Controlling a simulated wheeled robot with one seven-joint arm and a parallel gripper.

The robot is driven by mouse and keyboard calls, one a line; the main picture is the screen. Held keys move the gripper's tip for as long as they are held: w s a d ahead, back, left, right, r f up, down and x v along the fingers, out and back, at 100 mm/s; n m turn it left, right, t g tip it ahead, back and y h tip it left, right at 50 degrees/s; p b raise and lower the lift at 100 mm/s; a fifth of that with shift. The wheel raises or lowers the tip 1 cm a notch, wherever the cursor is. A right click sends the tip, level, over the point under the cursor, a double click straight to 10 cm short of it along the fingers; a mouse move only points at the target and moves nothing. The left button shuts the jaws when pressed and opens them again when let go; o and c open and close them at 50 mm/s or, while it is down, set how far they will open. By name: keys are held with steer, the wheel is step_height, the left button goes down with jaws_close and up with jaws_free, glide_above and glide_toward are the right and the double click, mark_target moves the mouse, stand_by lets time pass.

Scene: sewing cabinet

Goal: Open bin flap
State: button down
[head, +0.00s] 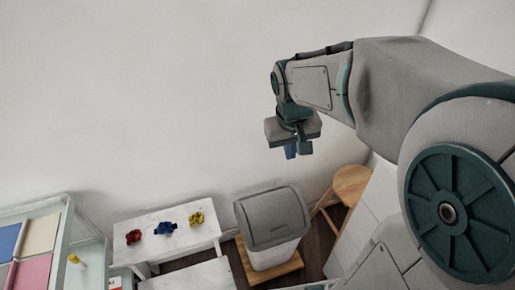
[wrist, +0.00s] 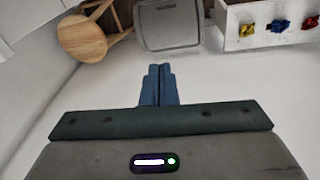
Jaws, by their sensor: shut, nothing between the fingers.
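The bin (head: 273,249) has a white body and a grey lid with a flap (head: 273,217). It stands on a wooden board on the floor, and the flap looks closed. The grey lid also shows at the top of the wrist view (wrist: 168,28). My gripper (head: 291,152) hangs in the air above the bin, well apart from it. In the wrist view its blue fingers (wrist: 158,78) are together with nothing between them.
A white bench (head: 190,219) left of the bin holds red, blue and yellow items. A round wooden stool (head: 351,182) stands right of the bin. A shelf unit with coloured panels (head: 40,232) is at far left.

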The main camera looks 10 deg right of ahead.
steer(key=w+f+g+b, duration=0.1)
steer(key=w+f+b, duration=0.6)
steer(key=f, duration=0.5)
steer(key=w+f+n+b, duration=0.1)
steer(key=w+f+b, duration=0.4)
steer(key=w+f, duration=0.55)
steer(key=w+f+g+b, duration=0.1)
steer(key=w+f+b, duration=0.5)
steer(key=f, duration=0.7)
steer(key=shift+y, duration=0.5)
step_height(320, 180, down, 10)
steer(key=b, duration=0.2)
steer(key=shift+d+b, duration=0.1)
steer(key=shift+b, duration=0.3)
steer(key=shift+d, duration=0.1)
steer(key=shift+f+g+p, duration=0.1)
steer(key=shift+g+p, duration=0.2)
steer(key=shift+p, duration=0.1)
